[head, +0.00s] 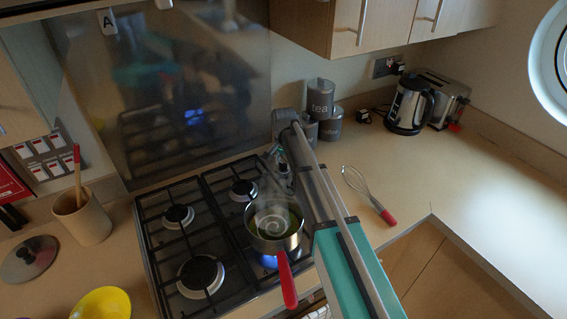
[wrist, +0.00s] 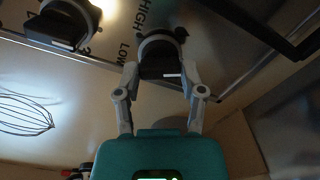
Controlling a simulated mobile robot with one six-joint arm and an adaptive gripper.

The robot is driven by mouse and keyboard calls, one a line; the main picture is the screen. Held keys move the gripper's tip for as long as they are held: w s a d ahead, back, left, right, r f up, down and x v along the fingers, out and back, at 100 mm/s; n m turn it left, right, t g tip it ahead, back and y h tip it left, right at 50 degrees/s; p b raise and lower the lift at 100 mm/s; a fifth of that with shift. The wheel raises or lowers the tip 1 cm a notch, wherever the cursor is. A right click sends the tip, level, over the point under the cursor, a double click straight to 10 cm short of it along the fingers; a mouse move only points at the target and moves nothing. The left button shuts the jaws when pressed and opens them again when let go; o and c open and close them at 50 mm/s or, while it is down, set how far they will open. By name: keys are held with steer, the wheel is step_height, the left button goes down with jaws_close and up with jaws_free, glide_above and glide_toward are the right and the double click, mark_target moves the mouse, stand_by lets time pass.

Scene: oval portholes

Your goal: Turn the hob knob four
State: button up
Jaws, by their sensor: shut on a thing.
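The gas hob (head: 150,250) is in the head view, with black grates over several burners. In the wrist view, a dark hob knob (wrist: 161,56) on a pale round base sits between the fingertips of my gripper (wrist: 160,76). The fingers are shut on its sides. The printed words HIGH and LOW show beside it. A second knob (wrist: 62,24) is at the upper left, apart from the fingers. In the head view, my arm covers much of the hob's right edge, so the held knob cannot be made out there.
A whisk (head: 367,192) lies right of my arm. Tea canisters (head: 320,98) stand behind. A kettle (head: 408,105) is farther right.

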steer(key=m, duration=0.5)
steer(key=shift+m, duration=0.3)
stand_by(0.4)
steer(key=o, duration=1.2)
steer(key=shift+c, duration=0.2)
steer(key=shift+n, duration=0.6)
